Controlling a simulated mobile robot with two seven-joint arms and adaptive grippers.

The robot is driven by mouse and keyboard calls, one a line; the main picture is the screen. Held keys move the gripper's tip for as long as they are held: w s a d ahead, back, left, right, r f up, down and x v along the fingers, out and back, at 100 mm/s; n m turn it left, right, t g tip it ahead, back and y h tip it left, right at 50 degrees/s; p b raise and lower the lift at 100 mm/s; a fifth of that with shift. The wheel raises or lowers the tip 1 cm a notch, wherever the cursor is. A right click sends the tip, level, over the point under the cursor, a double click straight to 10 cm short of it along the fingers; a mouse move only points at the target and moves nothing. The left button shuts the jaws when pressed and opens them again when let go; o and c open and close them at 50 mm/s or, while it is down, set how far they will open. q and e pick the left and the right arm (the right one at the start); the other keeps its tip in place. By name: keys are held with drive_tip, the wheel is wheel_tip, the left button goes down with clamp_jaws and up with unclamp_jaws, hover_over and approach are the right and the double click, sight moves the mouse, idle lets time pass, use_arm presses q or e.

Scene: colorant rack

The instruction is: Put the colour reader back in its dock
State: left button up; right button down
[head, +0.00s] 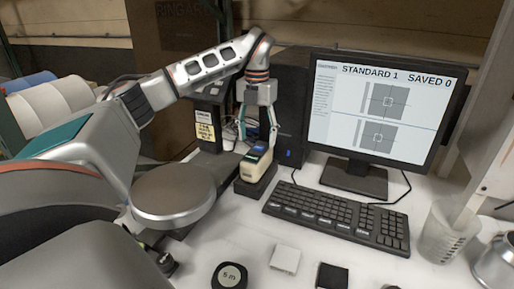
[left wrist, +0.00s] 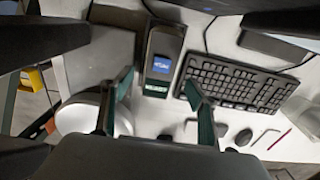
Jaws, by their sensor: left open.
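The colour reader (head: 256,161), a small cream block with a dark top and a blue screen, sits upright on its black dock (head: 250,188) beside the keyboard. Its lower end appears to be in the dock, but I cannot tell whether it is fully seated. My left gripper (head: 258,137) is directly above the reader, pointing down, with its fingers apart. In the left wrist view the reader's blue screen (left wrist: 161,65) lies between the two spread fingers (left wrist: 160,82), with no clear contact. My right gripper is not in view.
A keyboard (head: 335,215) and monitor (head: 375,110) stand right of the dock; a black computer tower (head: 285,85) is behind. A white tile (head: 286,258), a black tile (head: 332,276) and a tape measure (head: 229,275) lie in front. A clear beaker (head: 443,238) stands at right.

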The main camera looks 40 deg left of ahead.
use_arm(q)
drive_tip(key=shift+r, duration=1.1)
